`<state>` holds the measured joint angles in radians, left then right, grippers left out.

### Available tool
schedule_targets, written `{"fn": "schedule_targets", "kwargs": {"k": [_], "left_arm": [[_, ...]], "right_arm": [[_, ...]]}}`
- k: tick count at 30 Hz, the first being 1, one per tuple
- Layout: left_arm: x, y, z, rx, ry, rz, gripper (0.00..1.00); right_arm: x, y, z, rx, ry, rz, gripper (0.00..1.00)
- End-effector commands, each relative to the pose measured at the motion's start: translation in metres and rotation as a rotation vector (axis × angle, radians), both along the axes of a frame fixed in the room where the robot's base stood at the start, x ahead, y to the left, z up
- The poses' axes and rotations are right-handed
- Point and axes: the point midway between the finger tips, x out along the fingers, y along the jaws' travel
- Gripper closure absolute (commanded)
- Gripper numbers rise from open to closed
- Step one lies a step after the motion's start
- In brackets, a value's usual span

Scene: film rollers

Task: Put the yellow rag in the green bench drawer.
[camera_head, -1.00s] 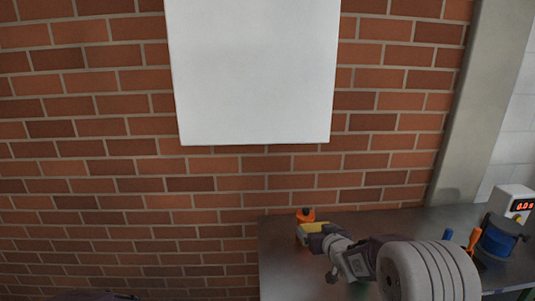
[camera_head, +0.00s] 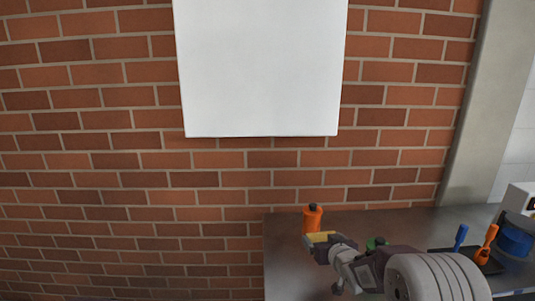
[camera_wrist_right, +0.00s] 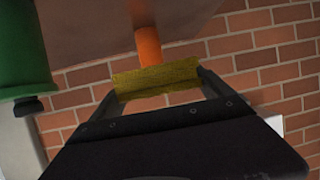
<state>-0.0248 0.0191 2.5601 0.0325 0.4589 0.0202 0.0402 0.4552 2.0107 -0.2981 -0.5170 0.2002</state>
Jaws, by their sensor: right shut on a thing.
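The yellow rag (camera_head: 321,237) is held between the fingers of my right gripper (camera_head: 316,243), above the grey bench top near its left end. In the right wrist view the rag (camera_wrist_right: 156,80) spans the two fingertips as a flat yellow block. My right arm comes in from the lower right and hides part of the bench. The bench (camera_head: 283,262) shows its top only; no green drawer can be made out. My left gripper is not in view.
An orange bottle (camera_head: 312,219) with a dark cap stands just behind the rag. A green object (camera_head: 376,243) is partly hidden behind my right arm. Blue-handled and orange-handled tools (camera_head: 487,243) stand in a dark holder at right. A brick wall backs the bench.

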Motion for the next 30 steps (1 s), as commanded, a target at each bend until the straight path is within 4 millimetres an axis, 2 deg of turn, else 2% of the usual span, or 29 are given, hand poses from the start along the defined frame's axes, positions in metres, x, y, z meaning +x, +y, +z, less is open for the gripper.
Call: {"fn": "schedule_targets", "kwargs": {"k": [1,4,6,12,15,20,30], "left_arm": [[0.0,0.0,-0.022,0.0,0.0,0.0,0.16],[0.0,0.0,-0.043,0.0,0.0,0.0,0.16],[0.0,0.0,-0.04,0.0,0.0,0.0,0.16],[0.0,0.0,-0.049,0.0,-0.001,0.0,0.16],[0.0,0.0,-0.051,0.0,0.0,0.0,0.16],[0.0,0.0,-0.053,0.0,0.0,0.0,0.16],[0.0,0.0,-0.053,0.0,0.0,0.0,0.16]], "right_arm": [[0.0,0.0,-0.022,0.0,0.0,0.0,0.49],[0.0,0.0,-0.043,0.0,0.0,0.0,0.49],[0.0,0.0,-0.053,0.001,0.005,0.001,0.49],[0.0,0.0,-0.095,0.001,0.005,0.001,0.49],[0.0,0.0,-0.108,0.0,0.003,0.0,0.49],[0.0,0.0,-0.118,0.0,0.001,0.0,0.49],[0.0,0.0,-0.118,0.0,0.0,0.0,0.49]]}}
